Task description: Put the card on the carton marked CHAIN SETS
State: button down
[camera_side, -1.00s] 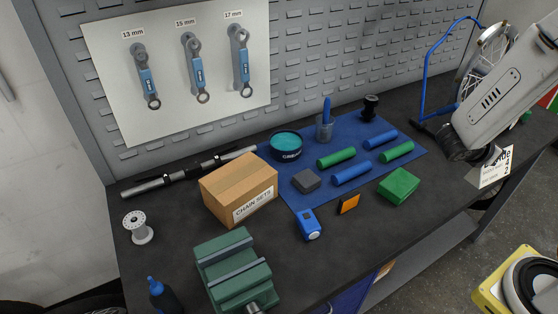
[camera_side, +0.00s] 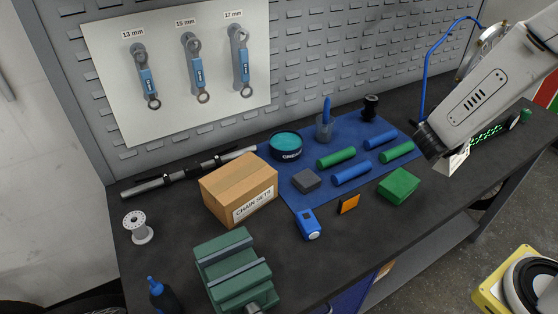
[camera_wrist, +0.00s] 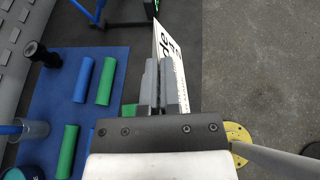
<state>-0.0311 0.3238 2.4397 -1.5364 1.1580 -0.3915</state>
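The carton (camera_side: 226,188) marked CHAIN SETS is a brown closed box on the dark bench, left of the blue mat, with its white label (camera_side: 253,206) facing front. My gripper (camera_wrist: 164,83) is shut on the white card (camera_wrist: 173,58), which has black lettering and stands on edge between the fingers in the wrist view. In the side view the card (camera_side: 456,160) shows only partly below my gripper, above the right part of the bench, well to the right of the carton. My gripper's fingers are mostly hidden there.
Between my gripper and the carton lie a green block (camera_side: 398,186), an orange piece (camera_side: 348,204), a blue tape measure (camera_side: 308,226), a grey block (camera_side: 306,181) and several blue and green grips on the mat (camera_side: 290,195). A green vise (camera_side: 233,268) stands in front of the carton.

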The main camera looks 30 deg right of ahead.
jog(key=w+a+r+n+t+y, duration=0.2)
jog(key=w+a+n+t+y, duration=0.15)
jog(key=w+a, duration=0.4)
jog(key=w+a+r+n+t+y, duration=0.2)
jog(key=w+a+n+t, duration=0.25)
jog(key=a, duration=0.65)
jog(key=s+a+r+n+t+y, duration=0.15)
jog(key=a+n+y, duration=0.25)
jog(key=a, duration=0.5)
jog(key=a+r+n+t+y, duration=0.2)
jog(key=a+r+n+y, duration=0.15)
jog(key=a, duration=0.65)
jog(key=w+a+f, duration=0.5)
jog(key=w+f, duration=0.4)
jog(key=w, duration=0.3)
jog(key=shift+w+f, duration=0.25)
jog(key=shift+f, duration=0.1)
jog(key=shift+m, duration=0.25)
jog(key=shift+w+a+f, duration=0.1)
jog(key=shift+w+f, duration=0.05)
jog(key=shift+f, duration=0.8)
jog(key=shift+w+f, duration=0.1)
jog(key=shift+f, duration=0.8)
